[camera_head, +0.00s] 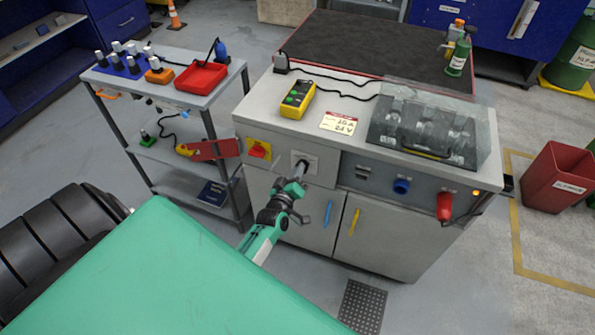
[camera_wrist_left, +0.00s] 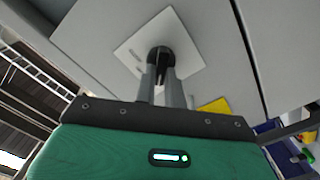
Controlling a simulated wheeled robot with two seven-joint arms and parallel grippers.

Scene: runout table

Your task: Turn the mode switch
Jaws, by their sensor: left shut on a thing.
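The mode switch is a black knob (camera_wrist_left: 161,55) on a square pale plate, which shows in the head view on the left part of the cabinet's front (camera_head: 312,160). My left gripper (camera_head: 301,169) reaches up to this plate. In the left wrist view the two grey fingers (camera_wrist_left: 161,80) are shut on the knob, one on each side. The fingertips and the gripper hide much of the knob, so its pointing direction is hard to tell. My right gripper is not in view.
A red switch on a yellow plate (camera_head: 258,149) sits just left of the mode switch. A blue knob (camera_head: 402,186) and a red handle (camera_head: 444,206) are farther right. Blue (camera_head: 328,213) and yellow (camera_head: 353,222) door handles are below. A yellow pendant (camera_head: 298,99) lies on top.

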